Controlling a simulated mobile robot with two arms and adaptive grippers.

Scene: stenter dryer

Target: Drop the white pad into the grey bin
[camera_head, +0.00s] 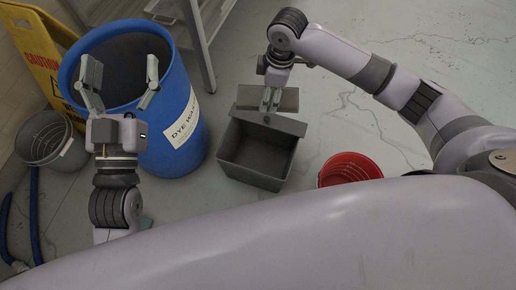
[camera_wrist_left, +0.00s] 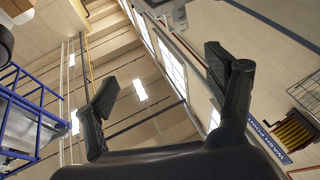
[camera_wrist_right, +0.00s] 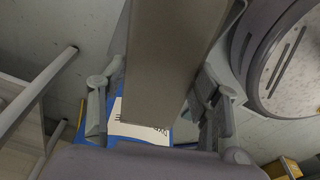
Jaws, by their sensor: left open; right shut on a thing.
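The grey bin (camera_head: 254,165) stands on the floor near the middle of the head view, with its dark opening facing up. My right gripper (camera_head: 270,103) points down at the bin's far edge and is shut on a flat grey panel (camera_head: 268,121). This panel fills the middle of the right wrist view (camera_wrist_right: 165,65), between the fingers. I cannot tell whether it is part of the bin or the pad in shadow. No clearly white pad shows. My left gripper (camera_head: 122,72) is open and empty, raised in front of the blue drum.
The blue drum (camera_head: 185,110) with a white label stands left of the bin. A grey bucket (camera_head: 48,145) and a yellow caution sign (camera_head: 32,50) are further left. A red bucket (camera_head: 348,168) stands right of the bin. Metal rack legs (camera_head: 200,50) rise behind. The floor at the far right is clear.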

